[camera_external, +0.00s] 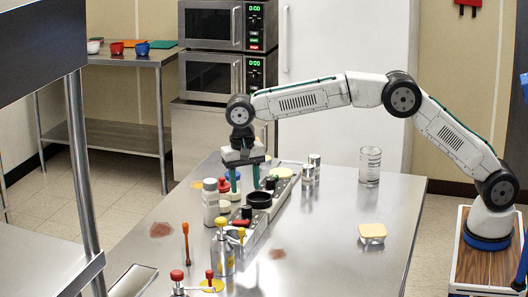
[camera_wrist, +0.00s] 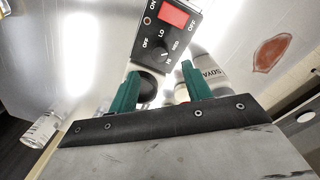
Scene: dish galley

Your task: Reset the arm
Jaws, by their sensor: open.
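My arm reaches in from the right in the external view, bent at its elbow, with its wrist pointing down over the steel table (camera_external: 330,265). My gripper (camera_external: 243,182) has two green fingers set apart with nothing seen between them. It hangs above or among the row of items on the table; its exact height is hard to tell. In the wrist view my gripper (camera_wrist: 157,78) has its fingers spread near a black control panel (camera_wrist: 165,32) with a red switch and a dial.
A long metal appliance (camera_external: 249,240) with a black round part (camera_external: 259,199) lies below my gripper. The table's right part is mostly clear.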

